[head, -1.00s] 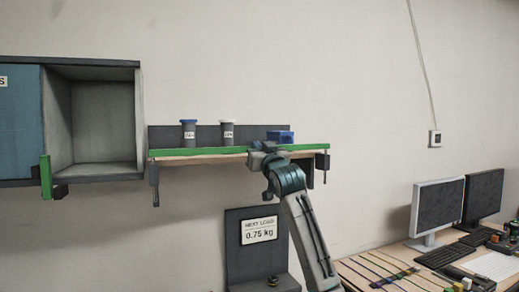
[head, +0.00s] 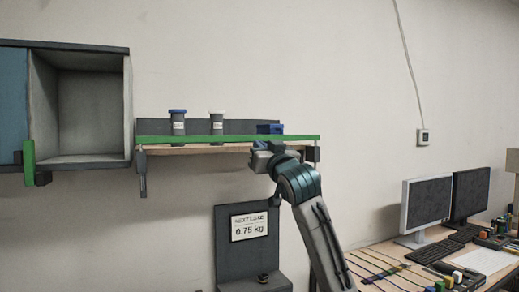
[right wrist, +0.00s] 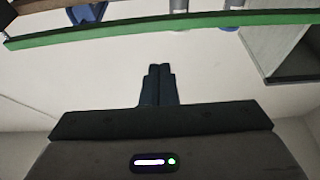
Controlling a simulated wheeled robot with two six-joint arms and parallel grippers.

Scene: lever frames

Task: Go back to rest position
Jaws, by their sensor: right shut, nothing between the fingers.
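My right gripper (head: 262,146) is raised just below and in front of the right part of the wall shelf's green front edge (head: 220,139). In the right wrist view its two dark fingers (right wrist: 158,84) are together with nothing between them, and the green edge (right wrist: 130,32) crosses above them. In the head view the fingertips are hard to make out against the shelf. My left gripper is not in view.
On the shelf stand a blue-capped canister (head: 177,122), a white-capped canister (head: 216,123) and a blue block (head: 270,129). An open cabinet (head: 90,105) hangs left. A sign stand (head: 250,228) is below. A desk with monitors (head: 427,205) stands right.

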